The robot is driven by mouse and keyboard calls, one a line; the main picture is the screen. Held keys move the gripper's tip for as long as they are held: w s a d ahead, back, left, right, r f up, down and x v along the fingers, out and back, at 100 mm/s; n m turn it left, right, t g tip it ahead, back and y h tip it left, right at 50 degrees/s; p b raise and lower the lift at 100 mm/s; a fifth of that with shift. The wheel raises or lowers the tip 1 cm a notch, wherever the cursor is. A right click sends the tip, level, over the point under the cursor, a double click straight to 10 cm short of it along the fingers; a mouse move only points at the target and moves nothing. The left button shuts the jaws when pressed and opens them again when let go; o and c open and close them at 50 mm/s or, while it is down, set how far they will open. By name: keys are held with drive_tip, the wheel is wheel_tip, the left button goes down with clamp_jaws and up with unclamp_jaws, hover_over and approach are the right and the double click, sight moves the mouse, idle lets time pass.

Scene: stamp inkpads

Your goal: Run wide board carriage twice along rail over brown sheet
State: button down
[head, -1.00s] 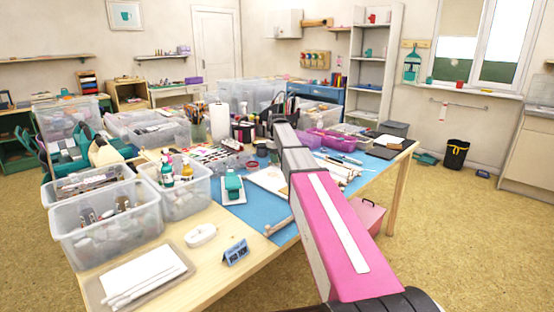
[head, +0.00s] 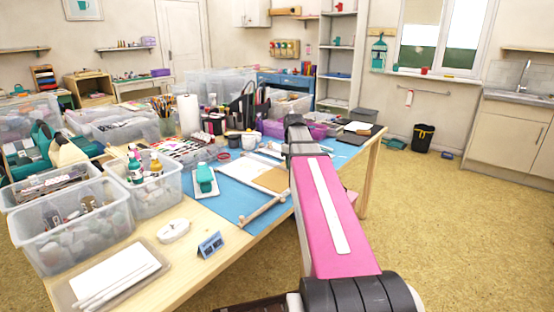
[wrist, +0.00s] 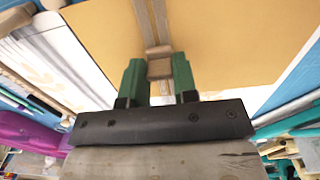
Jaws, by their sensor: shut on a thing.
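In the wrist view my gripper (wrist: 158,76) has its two green fingers closed on a small wooden block (wrist: 159,68). Pale wooden strips (wrist: 150,22) run on from the block across the brown sheet (wrist: 220,45). Whether the block belongs to the wide board carriage or the rail, I cannot tell. In the head view the brown sheet (head: 273,179) lies on the blue mat, partly behind my pink arm. Wooden bars (head: 264,211) lie near it. My arm hides the gripper and the held block there.
Clear bins (head: 72,235) fill the table's left side. A white dispenser (head: 174,231), a blue card (head: 210,245) and a tray (head: 112,275) sit near the front edge.

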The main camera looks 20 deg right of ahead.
drive_tip(key=s+d, duration=0.1)
drive_tip(key=s, duration=0.1)
drive_tip(key=s+d, duration=0.2)
drive_tip(key=shift+s, duration=0.1)
drive_tip(key=c, duration=0.9)
unclamp_jaws()
wheel_tip(320, 180, up, 11)
drive_tip(key=shift+f, duration=0.1)
